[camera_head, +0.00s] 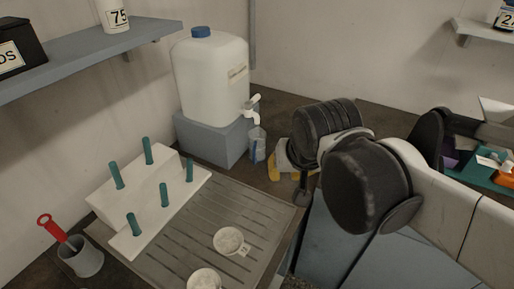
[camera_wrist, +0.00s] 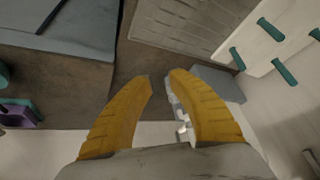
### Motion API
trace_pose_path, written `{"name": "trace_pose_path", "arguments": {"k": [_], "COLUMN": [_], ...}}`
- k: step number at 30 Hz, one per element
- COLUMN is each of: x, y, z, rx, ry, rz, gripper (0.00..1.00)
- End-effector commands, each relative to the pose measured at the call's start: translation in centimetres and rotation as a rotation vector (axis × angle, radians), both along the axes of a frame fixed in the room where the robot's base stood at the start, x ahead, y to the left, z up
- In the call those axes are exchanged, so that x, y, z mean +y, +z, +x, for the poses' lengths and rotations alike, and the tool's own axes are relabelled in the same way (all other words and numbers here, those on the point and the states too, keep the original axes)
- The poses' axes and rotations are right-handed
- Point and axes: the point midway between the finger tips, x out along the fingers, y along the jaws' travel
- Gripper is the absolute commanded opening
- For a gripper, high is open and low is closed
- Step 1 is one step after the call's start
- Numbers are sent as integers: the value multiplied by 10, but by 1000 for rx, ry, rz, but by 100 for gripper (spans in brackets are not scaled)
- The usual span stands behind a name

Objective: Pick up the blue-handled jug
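A small clear jug with a bluish tint (camera_head: 257,145) stands beside the grey-blue block, below the tap of the white water container (camera_head: 210,75). Its handle is too small to make out. My gripper (camera_head: 288,174) is just right of the jug and apart from it in the head view. In the wrist view my gripper (camera_wrist: 161,78) has its two yellow fingers apart, with bare dark counter between the tips. A pale shape (camera_wrist: 182,130) shows beside the right finger there; I cannot tell if it is the tap or the jug.
The grey-blue block (camera_head: 205,140) holds the container. A white rack with teal pegs (camera_head: 140,200), a ribbed drainboard (camera_head: 225,205) with two round dishes, and a grey cup with a red-handled tool (camera_head: 85,260) fill the left. A shelf (camera_head: 90,62) overhangs at upper left.

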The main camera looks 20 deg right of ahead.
Motion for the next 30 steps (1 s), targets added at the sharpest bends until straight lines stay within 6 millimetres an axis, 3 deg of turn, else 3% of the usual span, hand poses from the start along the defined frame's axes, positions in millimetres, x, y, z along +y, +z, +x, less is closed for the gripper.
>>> {"name": "trace_pose_path", "arguments": {"k": [8,14,20,24,30], "x": [3,11,22,31,40], "y": [20,13,-18,-50,-87], "z": [68,136,199,233,258], "rx": [95,163,189,182,154], "ry": [-239,-508,-791,-986,-1168], "rz": [55,79,76,65,47], "gripper": [22,22,22,22,22]}}
